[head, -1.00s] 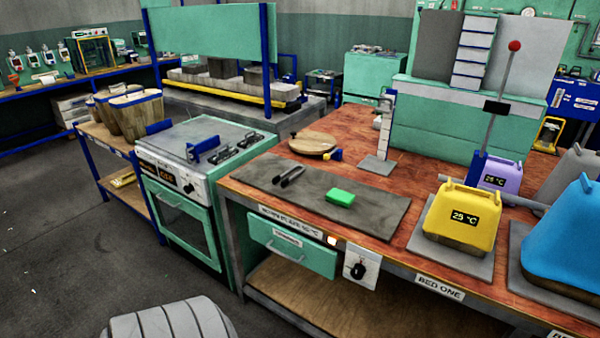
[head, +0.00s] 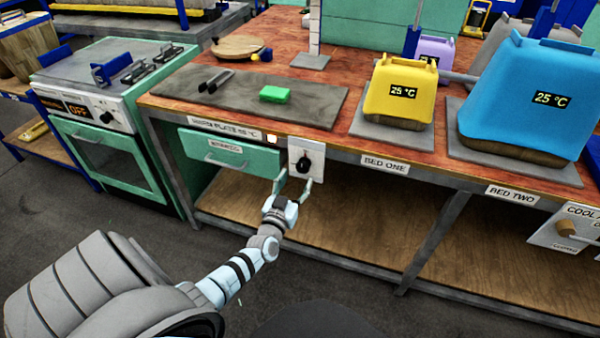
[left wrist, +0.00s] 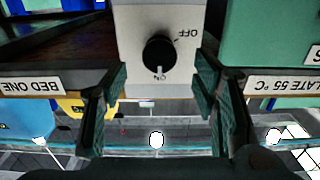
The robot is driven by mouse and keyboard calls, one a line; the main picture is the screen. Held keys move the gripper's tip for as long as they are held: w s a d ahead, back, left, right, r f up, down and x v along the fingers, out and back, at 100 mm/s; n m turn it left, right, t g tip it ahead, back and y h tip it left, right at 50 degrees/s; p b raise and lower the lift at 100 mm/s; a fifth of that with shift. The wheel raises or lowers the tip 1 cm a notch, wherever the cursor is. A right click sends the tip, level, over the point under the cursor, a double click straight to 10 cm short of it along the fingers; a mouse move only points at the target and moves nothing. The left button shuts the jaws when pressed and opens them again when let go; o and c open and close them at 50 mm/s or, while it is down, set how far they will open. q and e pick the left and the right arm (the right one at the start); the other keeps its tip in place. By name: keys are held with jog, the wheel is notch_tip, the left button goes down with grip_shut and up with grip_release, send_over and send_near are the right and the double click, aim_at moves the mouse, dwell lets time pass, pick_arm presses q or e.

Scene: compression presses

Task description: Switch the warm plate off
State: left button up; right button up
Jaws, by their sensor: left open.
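The warm plate (head: 320,108) is a dark grey slab on the bench, with a green block (head: 275,94) on it. Its label reads "WARM PLATE 55 °C". Below the bench edge, a white switch panel (head: 318,153) carries a black round knob (head: 303,166). In the left wrist view, the knob (left wrist: 158,50) appears upside down, its white mark pointing at ON, with OFF at the opposite side. My left gripper (head: 294,184) is open and empty just in front of and below the knob. Its fingers (left wrist: 160,82) stand either side of the panel's lower part, apart from the knob.
A small light (head: 271,139) glows beside the panel. A green drawer (head: 215,149) is left of it, and a stove (head: 105,100) stands further left. A yellow container (head: 400,105) and a blue one (head: 530,110) stand right. Open floor lies in front.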

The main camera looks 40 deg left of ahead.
aim_at(302, 170)
pick_arm(q)
jog(key=x, duration=0.1)
jog(key=b+x, duration=0.1)
jog(key=x, duration=0.1)
jog(key=shift+w+f, duration=0.15)
jog(key=shift+f, duration=0.1)
jog(key=shift+w+a+r, duration=0.15)
jog(key=shift+w+a, duration=0.05)
jog(key=shift+w, duration=0.2)
pick_arm(e)
notch_tip(302, 170, down, 2)
jog(key=shift+w+f, duration=0.1)
pick_arm(q)
jog(key=c, duration=1.2)
jog(key=shift+o, duration=0.2)
pick_arm(e)
jog(key=shift+d, duration=0.1)
